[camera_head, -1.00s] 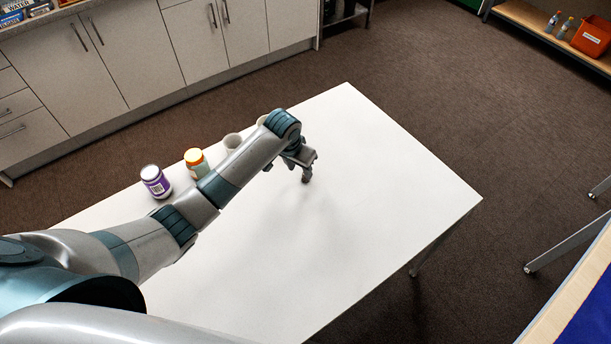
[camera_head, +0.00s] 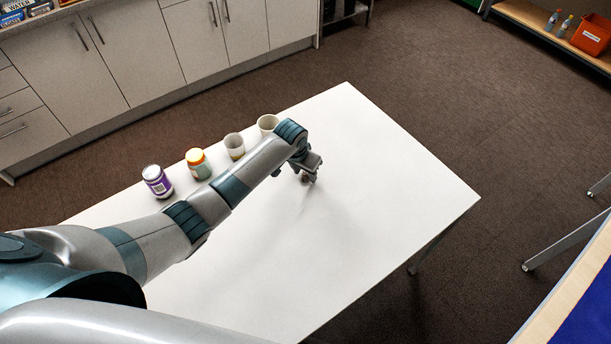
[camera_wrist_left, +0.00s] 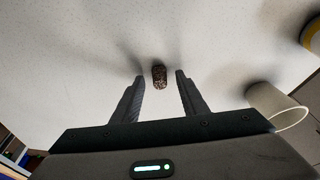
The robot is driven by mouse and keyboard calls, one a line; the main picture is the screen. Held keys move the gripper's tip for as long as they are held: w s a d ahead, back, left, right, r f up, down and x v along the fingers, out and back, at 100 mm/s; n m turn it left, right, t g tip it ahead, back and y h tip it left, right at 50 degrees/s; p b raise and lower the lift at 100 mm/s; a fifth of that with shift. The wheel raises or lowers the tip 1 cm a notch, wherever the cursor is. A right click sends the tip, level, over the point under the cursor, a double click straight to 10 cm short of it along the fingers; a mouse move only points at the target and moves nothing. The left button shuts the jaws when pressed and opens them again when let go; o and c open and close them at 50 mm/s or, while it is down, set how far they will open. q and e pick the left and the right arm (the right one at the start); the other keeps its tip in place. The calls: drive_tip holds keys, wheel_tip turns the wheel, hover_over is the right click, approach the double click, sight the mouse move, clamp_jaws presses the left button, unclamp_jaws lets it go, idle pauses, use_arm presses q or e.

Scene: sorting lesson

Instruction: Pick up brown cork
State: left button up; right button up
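In the left wrist view a small brown cork (camera_wrist_left: 159,76) lies on the white table (camera_wrist_left: 60,75). My left gripper (camera_wrist_left: 160,78) is open, its two fingers on either side of the cork with gaps at both sides. The cork is near the fingertips. In the head view my left gripper (camera_head: 308,181) is low over the table's middle, and a tiny dark spot at its fingers is too small to make out as the cork. My right gripper is not in view.
One cup (camera_wrist_left: 278,107) is close to my left gripper's right side in the wrist view. The table's right side is clear.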

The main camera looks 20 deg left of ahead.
sight(306, 174)
use_arm(q)
clamp_jaws()
drive_tip(key=shift+r, duration=0.1)
drive_tip(key=shift+r, duration=0.35)
drive_tip(key=r+b, duration=0.1)
drive_tip(key=r, duration=0.2)
drive_tip(key=shift+d+r+b, duration=0.15)
drive_tip(key=shift+d+b, duration=0.05)
drive_tip(key=shift+b, duration=0.15)
drive_tip(key=s+d+r+b, duration=0.1)
drive_tip(key=d+r+b, duration=0.2)
drive_tip(key=d+r, duration=0.3)
drive_tip(key=shift+s+d+r, duration=0.4)
drive_tip(key=shift+d, duration=2.2)
